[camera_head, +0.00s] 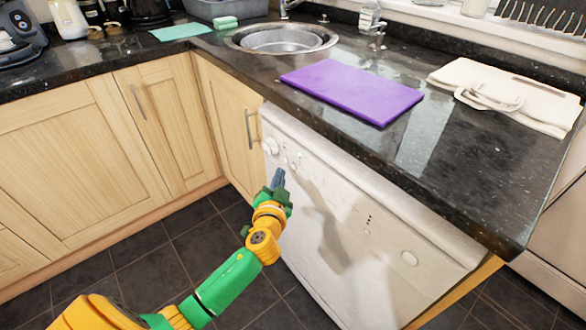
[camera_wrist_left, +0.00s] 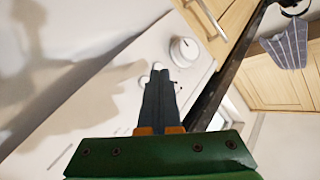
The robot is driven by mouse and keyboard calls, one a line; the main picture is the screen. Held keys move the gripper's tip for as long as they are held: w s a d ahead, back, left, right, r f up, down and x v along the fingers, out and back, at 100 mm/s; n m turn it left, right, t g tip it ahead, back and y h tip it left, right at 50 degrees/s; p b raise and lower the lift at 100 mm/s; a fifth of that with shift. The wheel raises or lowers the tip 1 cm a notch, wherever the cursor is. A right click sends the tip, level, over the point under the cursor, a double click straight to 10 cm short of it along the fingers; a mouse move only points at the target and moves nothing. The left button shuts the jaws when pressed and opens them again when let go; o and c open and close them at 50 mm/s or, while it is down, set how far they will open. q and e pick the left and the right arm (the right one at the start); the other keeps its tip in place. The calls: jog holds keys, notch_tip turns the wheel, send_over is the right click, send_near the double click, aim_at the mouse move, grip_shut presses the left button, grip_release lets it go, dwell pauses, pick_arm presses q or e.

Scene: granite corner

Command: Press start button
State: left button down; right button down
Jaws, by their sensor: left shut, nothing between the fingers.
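The white dishwasher (camera_head: 340,215) stands under the counter, its front panel facing my left arm. A round knob (camera_head: 271,146) sits at the panel's left end, with small buttons (camera_head: 296,161) beside it. A larger round button (camera_head: 409,258) is at the panel's right end. I cannot read which one is start. My left gripper (camera_head: 279,176) is shut and empty, in front of the panel just below the small buttons. In the left wrist view its fingertips (camera_wrist_left: 158,72) overlap a small pale button beside the knob (camera_wrist_left: 184,52); contact cannot be told. My right gripper is not in view.
The dark granite counter (camera_head: 480,170) overhangs the dishwasher. It carries a purple board (camera_head: 352,90), a folded cloth (camera_head: 505,95) and a sink (camera_head: 280,40). Wooden cupboards (camera_head: 80,150) with metal handles stand to the left. The tiled floor (camera_head: 150,265) is clear.

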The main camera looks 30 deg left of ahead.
pick_arm(q)
jog(key=shift+w+d, duration=0.2)
jog(key=shift+w, duration=0.3)
dwell(1.2)
dwell(0.5)
jog(key=shift+w+d, duration=0.15)
jog(key=shift+w, duration=0.2)
